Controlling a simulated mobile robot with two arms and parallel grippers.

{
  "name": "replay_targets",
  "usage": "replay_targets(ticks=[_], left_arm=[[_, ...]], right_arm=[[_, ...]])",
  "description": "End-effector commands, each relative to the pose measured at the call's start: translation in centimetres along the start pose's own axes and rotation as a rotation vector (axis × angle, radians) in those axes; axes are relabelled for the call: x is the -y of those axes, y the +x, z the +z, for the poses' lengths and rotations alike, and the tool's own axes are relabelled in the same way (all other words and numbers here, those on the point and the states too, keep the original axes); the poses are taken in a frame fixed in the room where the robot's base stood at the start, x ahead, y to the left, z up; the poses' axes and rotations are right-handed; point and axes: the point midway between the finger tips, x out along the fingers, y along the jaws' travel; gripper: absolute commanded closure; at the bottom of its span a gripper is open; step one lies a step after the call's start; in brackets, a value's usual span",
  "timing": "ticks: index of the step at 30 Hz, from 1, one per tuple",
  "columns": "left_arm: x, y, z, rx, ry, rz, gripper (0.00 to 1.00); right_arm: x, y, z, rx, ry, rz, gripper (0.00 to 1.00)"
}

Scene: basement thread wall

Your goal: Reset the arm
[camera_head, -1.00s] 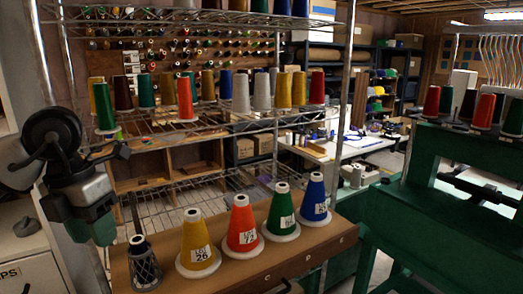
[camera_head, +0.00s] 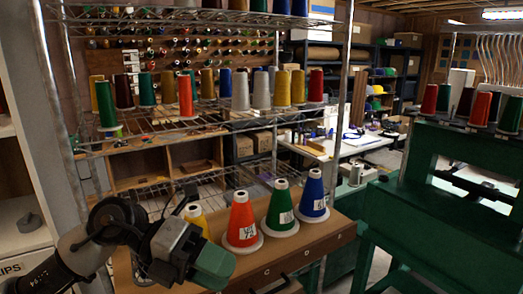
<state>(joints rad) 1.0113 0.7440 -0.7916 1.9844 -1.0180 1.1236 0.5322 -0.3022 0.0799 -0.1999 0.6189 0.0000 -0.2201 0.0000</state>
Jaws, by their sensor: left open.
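My left gripper (camera_head: 170,240) is at the lower left, in front of the near brown shelf board (camera_head: 325,239). It is open, though its own housing hides much of the space between its fingers. It overlaps a yellow thread cone (camera_head: 197,219), leaving only the upper part showing. I cannot tell whether it touches the cone. To the right on the board stand upright an orange-red cone (camera_head: 241,221), a green cone (camera_head: 280,205) and a blue cone (camera_head: 313,194), each with a white label and pale base. My right gripper is not in view.
A wire rack (camera_head: 160,137) behind holds a row of upright cones. A green machine (camera_head: 445,225) stands at the right, and a white table (camera_head: 345,150) farther back. A light cabinet (camera_head: 25,240) is at the left edge.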

Motion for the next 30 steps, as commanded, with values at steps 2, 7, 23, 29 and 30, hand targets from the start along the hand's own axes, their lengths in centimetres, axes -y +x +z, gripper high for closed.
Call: replay_targets(ticks=[2, 7, 23, 29, 30], left_arm=[[1.7, 1.9, 0.2, 0.097, -0.049, -0.245, 0.59], [3.6, 1.4, 2.1, 0.412, -0.252, -0.697, 0.59], [-20.4, -4.2, -6.7, 1.648, -1.649, -0.956, 0.59], [-25.6, -1.9, -16.2, 1.851, -2.106, -0.664, 0.59], [-26.1, -1.4, -17.9, 1.871, -2.175, -0.605, 0.59]], right_arm=[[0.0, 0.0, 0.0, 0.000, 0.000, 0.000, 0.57], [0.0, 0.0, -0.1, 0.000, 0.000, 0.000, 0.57], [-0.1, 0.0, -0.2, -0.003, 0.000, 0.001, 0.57], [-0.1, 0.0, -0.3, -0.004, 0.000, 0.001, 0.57], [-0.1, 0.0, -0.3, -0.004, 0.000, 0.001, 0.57]])
